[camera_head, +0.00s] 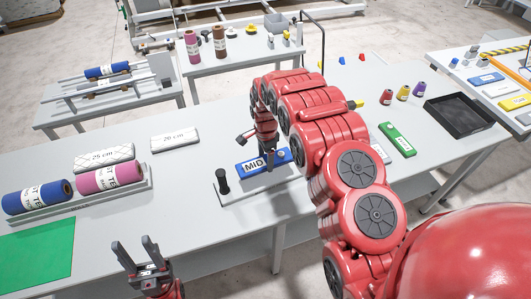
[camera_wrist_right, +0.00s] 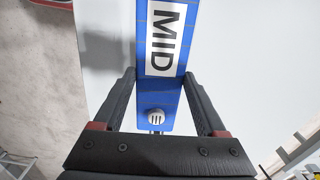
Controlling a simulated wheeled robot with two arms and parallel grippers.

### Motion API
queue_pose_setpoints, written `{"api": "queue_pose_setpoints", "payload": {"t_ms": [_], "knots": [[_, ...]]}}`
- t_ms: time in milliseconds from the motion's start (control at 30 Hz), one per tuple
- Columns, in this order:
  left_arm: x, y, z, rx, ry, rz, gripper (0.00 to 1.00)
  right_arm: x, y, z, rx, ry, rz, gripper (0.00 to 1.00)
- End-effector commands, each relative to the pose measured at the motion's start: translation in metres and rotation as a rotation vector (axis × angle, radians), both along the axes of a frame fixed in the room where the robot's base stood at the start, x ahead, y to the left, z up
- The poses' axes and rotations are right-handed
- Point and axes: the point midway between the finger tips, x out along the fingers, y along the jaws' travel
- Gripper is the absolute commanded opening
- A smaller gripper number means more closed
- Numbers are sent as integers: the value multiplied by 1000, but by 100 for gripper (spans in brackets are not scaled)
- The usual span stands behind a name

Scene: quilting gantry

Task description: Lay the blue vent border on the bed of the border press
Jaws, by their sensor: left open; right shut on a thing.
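The blue vent border (camera_head: 247,167) is a flat blue strip with a white MID label. In the right wrist view the blue vent border (camera_wrist_right: 172,97) shows its round white slotted vent near the jaws. My right gripper (camera_head: 270,167) is shut on it; one finger shows on each side in the wrist view (camera_wrist_right: 158,85). The border press (camera_head: 232,196) is a pale base with an upright black knob at its left. The border is over the back of its bed; I cannot tell whether they touch. My left gripper (camera_head: 137,258) is open and empty at the front left.
A green strip (camera_head: 397,139), several small spools and a black tray (camera_head: 460,116) are at right. The bench between rack and press is clear.

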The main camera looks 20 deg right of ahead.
Motion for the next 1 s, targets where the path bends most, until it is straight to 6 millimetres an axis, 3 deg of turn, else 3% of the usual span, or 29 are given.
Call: {"api": "queue_pose_setpoints", "payload": {"t_ms": [633,1000], "knots": [[0,0,-10,0,0,0,50,-2,2,-4,2,1,-9,17],[0,0,-28,0,0,0,50,1,-1,-30,2,1,-9,17]]}}
